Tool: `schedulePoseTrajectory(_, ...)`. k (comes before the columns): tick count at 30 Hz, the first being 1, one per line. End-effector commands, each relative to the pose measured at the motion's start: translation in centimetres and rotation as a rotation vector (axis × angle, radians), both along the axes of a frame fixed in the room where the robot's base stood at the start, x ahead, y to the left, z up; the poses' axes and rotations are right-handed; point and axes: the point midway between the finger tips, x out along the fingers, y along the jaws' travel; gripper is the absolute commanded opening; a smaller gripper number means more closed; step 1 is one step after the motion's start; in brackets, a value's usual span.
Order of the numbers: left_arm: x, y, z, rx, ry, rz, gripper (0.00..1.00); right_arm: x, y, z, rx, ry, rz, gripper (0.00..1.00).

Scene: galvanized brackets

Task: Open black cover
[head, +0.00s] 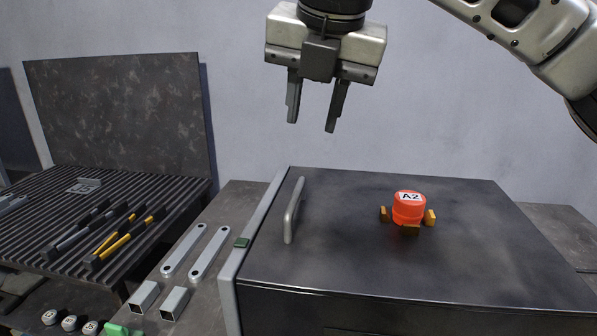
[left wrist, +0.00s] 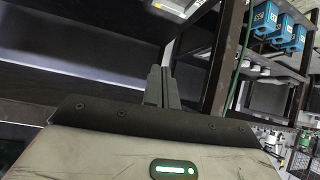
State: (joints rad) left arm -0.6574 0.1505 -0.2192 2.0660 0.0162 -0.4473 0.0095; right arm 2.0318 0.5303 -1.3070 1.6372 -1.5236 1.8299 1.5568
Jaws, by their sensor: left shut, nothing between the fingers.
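The black cover (head: 340,265) lies flat and closed on top of a dark box in the head view. A grey bar handle (head: 293,212) stands near its left edge. An orange-red cylinder labelled A2 (head: 408,210) sits on the cover among small orange-brown blocks (head: 430,217). My right gripper (head: 311,126) hangs above the cover's back left part, fingers apart and empty, touching nothing. My left gripper (left wrist: 163,88) shows only in the left wrist view. Its fingers are together with nothing between them, and neither the cover nor the handle shows there.
Left of the box lie two grey link bars (head: 210,252) and square tube pieces (head: 174,303). Further left is a ribbed black bed (head: 60,200) with an upright dark panel (head: 125,115) behind it. In the left wrist view, blue bins (left wrist: 290,32) stand on a rack.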

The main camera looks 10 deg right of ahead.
Motion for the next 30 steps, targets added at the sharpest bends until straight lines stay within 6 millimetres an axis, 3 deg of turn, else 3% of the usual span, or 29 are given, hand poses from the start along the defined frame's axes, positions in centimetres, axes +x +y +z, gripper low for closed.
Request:
schedulePoseTrajectory(6, -0.8, 0.1, -0.2, 0.005, 0.025, 0.000, 0.00, 2.0, 0.1, -4.5, -0.001, 0.007, 0.002, 0.32)
schedulePoseTrajectory(15, -0.8, 0.3, 0.5, 0.008, 0.018, 0.003, 0.00, 4.4, 0.2, -9.6, 0.001, 0.005, 0.003, 0.32)
schedulePoseTrajectory(21, -0.5, 0.4, 0.6, 0.011, 0.016, 0.005, 0.00, 5.3, 0.3, -11.3, 0.003, 0.003, 0.002, 0.32)
schedulePoseTrajectory(30, -0.3, 0.3, 0.5, 0.008, 0.015, 0.010, 0.00, 5.4, 0.3, -11.7, 0.003, 0.001, 0.004, 0.32)
